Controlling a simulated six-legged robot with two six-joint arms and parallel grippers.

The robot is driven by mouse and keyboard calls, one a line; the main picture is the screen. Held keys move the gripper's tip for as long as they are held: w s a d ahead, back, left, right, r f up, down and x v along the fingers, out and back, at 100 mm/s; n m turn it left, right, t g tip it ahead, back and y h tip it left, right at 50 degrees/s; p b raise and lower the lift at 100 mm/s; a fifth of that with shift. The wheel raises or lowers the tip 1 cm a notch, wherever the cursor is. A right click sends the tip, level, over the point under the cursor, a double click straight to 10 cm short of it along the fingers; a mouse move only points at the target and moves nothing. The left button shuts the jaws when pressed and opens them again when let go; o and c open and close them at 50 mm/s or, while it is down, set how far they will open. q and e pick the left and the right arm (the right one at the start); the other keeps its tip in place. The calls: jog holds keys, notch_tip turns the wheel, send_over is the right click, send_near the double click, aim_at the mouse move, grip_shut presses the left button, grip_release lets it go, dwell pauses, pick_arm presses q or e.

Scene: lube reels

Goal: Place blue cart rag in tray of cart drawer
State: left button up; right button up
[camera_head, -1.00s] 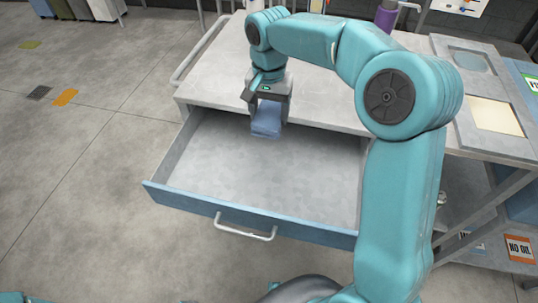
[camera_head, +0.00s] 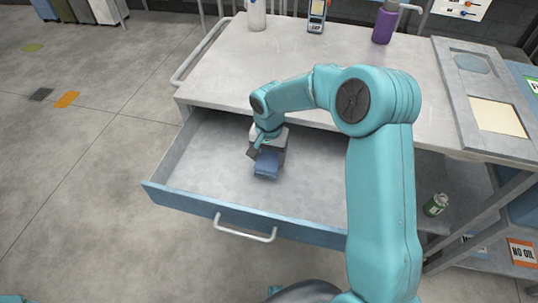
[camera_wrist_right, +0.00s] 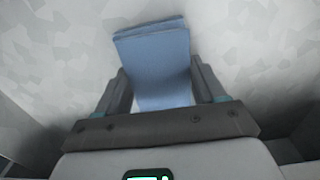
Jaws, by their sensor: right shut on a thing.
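The blue rag (camera_head: 267,165) is a folded cloth inside the open cart drawer (camera_head: 205,170), low over its grey tray floor. My right gripper (camera_head: 266,158) is shut on the rag. In the right wrist view the rag (camera_wrist_right: 155,60) stands out between the two fingers of the gripper (camera_wrist_right: 165,90), with the pale drawer floor behind it. I cannot tell whether the rag touches the floor. The left gripper is not in view.
The drawer has a blue front with a pale handle (camera_head: 245,229). A green can (camera_head: 436,205) stands at the right. The drawer is otherwise empty.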

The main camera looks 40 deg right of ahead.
aim_at(269, 158)
jog(key=shift+f, duration=0.1)
jog(key=o, duration=1)
jog(key=shift+o, duration=0.2)
notch_tip(269, 158, up, 12)
jog(key=shift+p, duration=0.4)
